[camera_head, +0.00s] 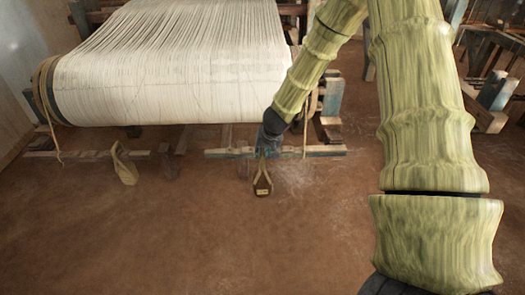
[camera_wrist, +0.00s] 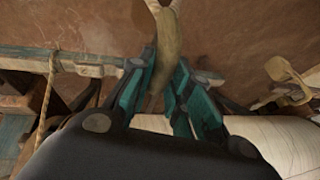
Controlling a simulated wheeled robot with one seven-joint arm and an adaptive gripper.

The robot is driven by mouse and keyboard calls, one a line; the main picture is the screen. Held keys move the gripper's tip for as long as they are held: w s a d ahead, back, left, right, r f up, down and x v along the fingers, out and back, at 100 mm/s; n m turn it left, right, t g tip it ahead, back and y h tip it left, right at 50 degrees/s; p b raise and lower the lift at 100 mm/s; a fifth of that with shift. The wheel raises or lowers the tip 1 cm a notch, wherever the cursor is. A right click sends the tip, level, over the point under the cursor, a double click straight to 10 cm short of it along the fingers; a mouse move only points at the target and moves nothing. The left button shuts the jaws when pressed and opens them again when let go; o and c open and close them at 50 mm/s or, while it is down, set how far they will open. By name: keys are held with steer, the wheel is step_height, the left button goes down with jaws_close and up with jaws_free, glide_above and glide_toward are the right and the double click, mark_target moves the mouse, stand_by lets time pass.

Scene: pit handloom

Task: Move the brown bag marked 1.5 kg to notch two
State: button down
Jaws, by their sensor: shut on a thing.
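A brown bag (camera_head: 263,188) with a small pale label hangs below my gripper (camera_head: 266,143) in the head view. The writing on its label is too small to read. In the wrist view the teal fingers of my gripper (camera_wrist: 160,88) are shut on the bag's olive strap (camera_wrist: 166,45), which forks at the top edge. The bag's body is out of that view. Behind the gripper is a low wooden bar (camera_head: 318,151); its notches are too small to tell apart. I cannot tell whether the strap touches the bar.
Dark bags (camera_head: 169,165) hang near the middle, partly in shadow. The white warp roll (camera_head: 170,85) of the loom stands above the bars. A rope hangs at the far left. The brown floor in front is clear.

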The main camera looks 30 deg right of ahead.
mark_target(263, 161)
steer(key=shift+s+a+b, duration=0.55)
steer(key=shift+s, duration=0.25)
steer(key=shift+s+a+r, duration=0.2)
steer(key=shift+s+a, duration=0.2)
steer(key=shift+s, duration=0.3)
steer(key=shift+s+a+r, duration=0.15)
steer(key=shift+s+a, duration=0.3)
steer(key=shift+s, duration=0.25)
steer(key=shift+s+a+r, duration=0.2)
steer(key=shift+s+a, duration=0.2)
steer(key=shift+s, duration=0.3)
